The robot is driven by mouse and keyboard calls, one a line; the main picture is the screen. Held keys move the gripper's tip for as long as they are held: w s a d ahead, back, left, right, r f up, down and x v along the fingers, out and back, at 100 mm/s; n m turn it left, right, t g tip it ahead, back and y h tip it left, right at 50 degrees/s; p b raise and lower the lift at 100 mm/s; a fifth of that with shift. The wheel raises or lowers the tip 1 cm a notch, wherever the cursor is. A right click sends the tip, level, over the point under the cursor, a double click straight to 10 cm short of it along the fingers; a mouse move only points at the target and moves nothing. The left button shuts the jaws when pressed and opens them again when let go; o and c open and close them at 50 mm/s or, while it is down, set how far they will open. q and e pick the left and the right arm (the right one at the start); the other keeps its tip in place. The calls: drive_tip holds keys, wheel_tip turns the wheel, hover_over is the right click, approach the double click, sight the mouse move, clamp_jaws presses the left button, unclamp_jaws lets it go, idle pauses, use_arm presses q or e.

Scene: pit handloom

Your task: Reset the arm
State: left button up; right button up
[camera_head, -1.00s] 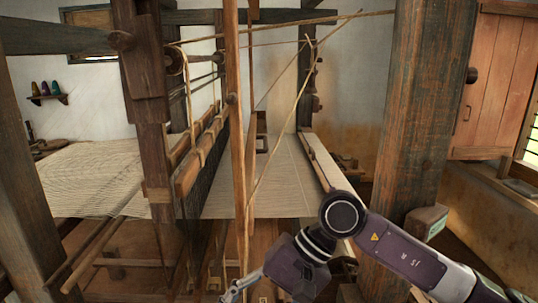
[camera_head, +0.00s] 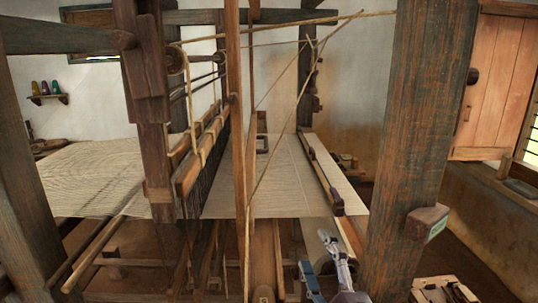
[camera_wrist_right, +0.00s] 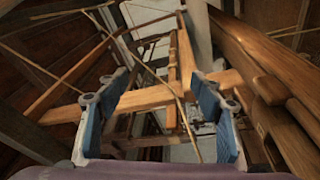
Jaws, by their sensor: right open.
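My right gripper (camera_head: 318,252) shows at the bottom of the head view, just below the near right part of the cloth, with its fingers pointing up. In the right wrist view its two blue-padded fingers stand wide apart (camera_wrist_right: 160,82), with nothing held between them; loom beams and a cord show in the background behind the gap. The wooden handloom (camera_head: 148,120) fills the middle of the head view, with pale cloth (camera_head: 275,185) stretched across it. My left gripper is not in the head view.
A thick wooden post (camera_head: 415,130) stands right of the gripper, with a small block (camera_head: 427,222) on its side. A thin upright pole (camera_head: 236,130) and slanting cords stand left of it. A wooden shutter (camera_head: 498,85) is at the far right.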

drive_tip(key=s+d+f+m+g+h, duration=0.1)
drive_tip(key=s+d+f+m+g, duration=0.25)
drive_tip(key=f, duration=0.35)
drive_tip(key=s+d+f+m+g+h, duration=0.2)
drive_tip(key=s+f+m, duration=0.15)
drive_tip(key=f, duration=0.45)
drive_tip(key=s+d+f+m+g+h, duration=0.1)
drive_tip(key=s+d+f+m+g, duration=0.25)
drive_tip(key=f, duration=0.35)
drive_tip(key=s+d+f+m+g, duration=0.1)
drive_tip(key=s+f+g, duration=0.15)
drive_tip(key=s, duration=0.35)
drive_tip(key=s+f+m+g, duration=0.2)
drive_tip(key=s+f, duration=0.2)
drive_tip(key=s, duration=0.2)
drive_tip(key=s+d+f+m+g, duration=0.1)
drive_tip(key=s+f+g, duration=0.15)
drive_tip(key=s, duration=0.45)
wheel_tip(320, 180, down, 28)
drive_tip(key=s+g, duration=0.1)
drive_tip(key=s, duration=0.1)
drive_tip(key=s+d+f+g+b, duration=0.1)
drive_tip(key=s+d+f, duration=0.1)
drive_tip(key=s+f, duration=1.4)
drive_tip(key=shift+s+d+f+b, duration=0.3)
drive_tip(key=shift+s+f, duration=0.1)
drive_tip(key=shift+s, duration=0.1)
